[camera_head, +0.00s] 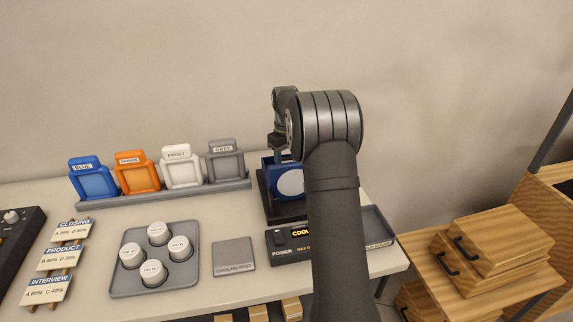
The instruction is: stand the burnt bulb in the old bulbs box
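My gripper (279,152) points down at the top of a blue lamp housing (268,168) on a dark base; my own arm hides part of both. I cannot see its fingertips clearly or whether anything is between them. Several white round-topped bulbs (158,233) stand in a grey tray (118,288) at the front; their labels are too small to read. No bulb can be picked out as the burnt one. A grey open tray (376,224) with a small unreadable front label lies right of my arm, partly hidden; I cannot tell whether it is the old bulbs box.
A power panel (288,240) with a lit yellow display stands before the lamp. Blue, orange, white and grey frames stand in a rack (180,199) behind. Wooden boxes (500,246) are at right.

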